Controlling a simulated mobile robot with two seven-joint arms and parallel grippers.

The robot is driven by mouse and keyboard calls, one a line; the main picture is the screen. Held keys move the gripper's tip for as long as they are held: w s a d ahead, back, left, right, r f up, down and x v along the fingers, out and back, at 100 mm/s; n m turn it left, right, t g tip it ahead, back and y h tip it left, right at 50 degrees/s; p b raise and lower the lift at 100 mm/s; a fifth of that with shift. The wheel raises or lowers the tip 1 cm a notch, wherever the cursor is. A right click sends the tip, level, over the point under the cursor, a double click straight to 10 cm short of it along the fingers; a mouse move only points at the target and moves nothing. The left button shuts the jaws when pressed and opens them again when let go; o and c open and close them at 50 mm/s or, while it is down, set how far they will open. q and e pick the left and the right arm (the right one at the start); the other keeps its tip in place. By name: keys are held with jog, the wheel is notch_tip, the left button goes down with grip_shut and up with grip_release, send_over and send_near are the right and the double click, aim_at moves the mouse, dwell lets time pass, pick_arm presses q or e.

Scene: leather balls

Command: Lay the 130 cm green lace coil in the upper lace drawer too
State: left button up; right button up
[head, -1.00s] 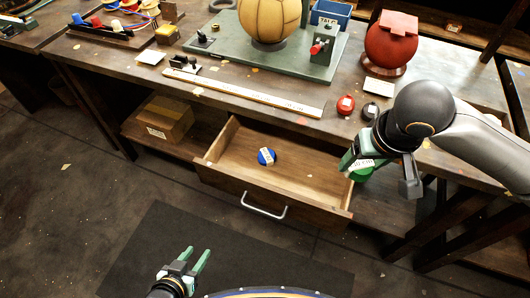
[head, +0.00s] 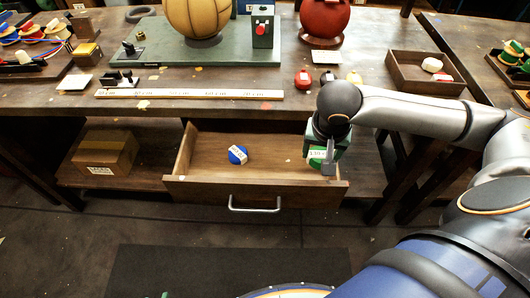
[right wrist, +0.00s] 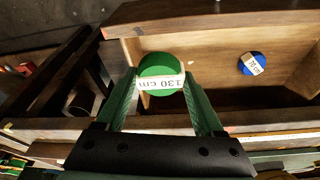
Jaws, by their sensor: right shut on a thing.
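The green lace coil (head: 316,162) is a round green disc with a white band; the band reads 130 cm on the coil in the right wrist view (right wrist: 158,66). My right gripper (head: 327,152) is shut on it, with a finger on each side (right wrist: 160,78). The coil is over the right end of the open drawer (head: 200,191); I cannot tell whether it touches the drawer floor. A blue coil (head: 237,155) with a white label lies on that floor (right wrist: 210,50), left of the green one in the head view. Only a fingertip of my left gripper (head: 165,294) shows.
The drawer hangs open under the workbench (head: 180,77), handle toward me. A cardboard box (head: 104,152) stands on the shelf to its left. A measuring strip (head: 190,93) lies along the bench edge.

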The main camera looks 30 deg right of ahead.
jog(key=w+a+f, duration=0.2)
jog(key=w+f, duration=0.2)
jog(key=w, duration=0.4)
jog(key=b, duration=0.2)
send_over(279, 158)
jog(key=s, duration=0.1)
jog(key=f, duration=0.4)
jog(key=shift+s+a+f, duration=0.2)
jog(key=shift+f, duration=0.05)
jog(key=shift+w+f, duration=0.25)
jog(key=shift+f, duration=0.1)
jog(key=shift+w+a+f, duration=0.15)
jog(key=shift+w+f, duration=0.1)
jog(key=shift+f, duration=0.05)
notch_tip(279, 158, down, 3)
jog(key=shift+s+r+b, duration=0.1)
jog(key=shift+b, duration=0.4)
pick_arm(q)
jog(key=shift+w+d+f+h, duration=0.15)
jog(key=shift+w+d+f, duration=0.1)
jog(key=shift+d+f, duration=0.2)
jog(key=shift+w+d+f+h, duration=0.2)
jog(key=shift+d+f, duration=0.1)
jog(key=shift+d, duration=0.15)
